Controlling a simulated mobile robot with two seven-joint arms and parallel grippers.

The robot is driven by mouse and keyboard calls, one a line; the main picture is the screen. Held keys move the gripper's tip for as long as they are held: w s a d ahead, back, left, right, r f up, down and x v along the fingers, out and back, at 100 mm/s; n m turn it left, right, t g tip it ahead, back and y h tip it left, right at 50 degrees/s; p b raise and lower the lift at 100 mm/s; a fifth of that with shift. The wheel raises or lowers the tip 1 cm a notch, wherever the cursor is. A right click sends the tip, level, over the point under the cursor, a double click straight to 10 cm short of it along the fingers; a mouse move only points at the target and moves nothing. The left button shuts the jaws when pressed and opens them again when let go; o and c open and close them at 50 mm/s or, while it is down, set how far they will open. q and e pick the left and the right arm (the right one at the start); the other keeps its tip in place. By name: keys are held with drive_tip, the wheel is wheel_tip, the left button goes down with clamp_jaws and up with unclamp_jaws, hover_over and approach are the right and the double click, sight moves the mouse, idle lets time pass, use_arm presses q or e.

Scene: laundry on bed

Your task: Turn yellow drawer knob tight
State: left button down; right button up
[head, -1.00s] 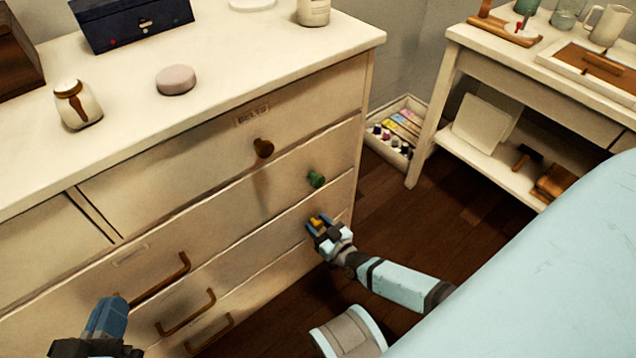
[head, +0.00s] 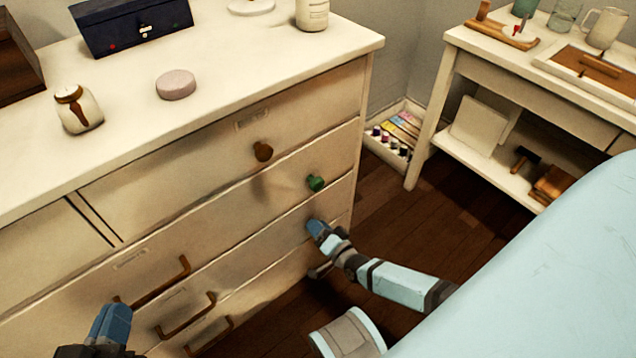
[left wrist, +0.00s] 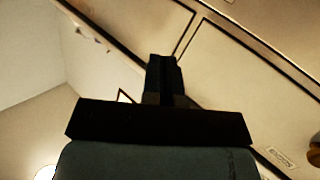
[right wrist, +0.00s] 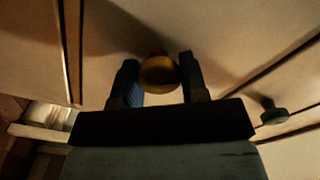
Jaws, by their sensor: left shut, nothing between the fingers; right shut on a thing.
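The yellow knob (right wrist: 158,74) shows in the right wrist view on the drawer front, between the two blue fingers of my right gripper (right wrist: 159,82). In the head view my right gripper (head: 318,228) is at the lower drawer, below the green knob, and its fingers hide the yellow knob. It is shut on the knob. My left gripper (head: 112,322) is shut and empty in front of the dresser at the lower left, near a bar handle. It also shows shut in the left wrist view (left wrist: 163,78).
The dresser (head: 215,200) also has a green knob (head: 316,183), a brown knob (head: 263,152) and several bar handles. A jar (head: 78,110), a pink disc (head: 176,85) and a blue box (head: 130,24) stand on top. The light-blue bed (head: 540,270) is close on the right.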

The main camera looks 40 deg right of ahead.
drive_tip(key=shift+m, duration=1)
drive_tip(key=m+b, duration=0.1)
drive_tip(key=m, duration=0.1)
drive_tip(key=shift+m, duration=0.3)
use_arm(q)
drive_tip(key=shift+w+a+r+m+t+b, duration=0.2)
drive_tip(key=shift+w+a+m+t+b, duration=0.15)
drive_tip(key=shift+w+m, duration=0.2)
use_arm(e)
drive_tip(key=shift+w+m, duration=0.1)
drive_tip(key=shift+m, duration=1.3)
drive_tip(key=o, duration=0.9)
drive_tip(key=shift+f, duration=0.1)
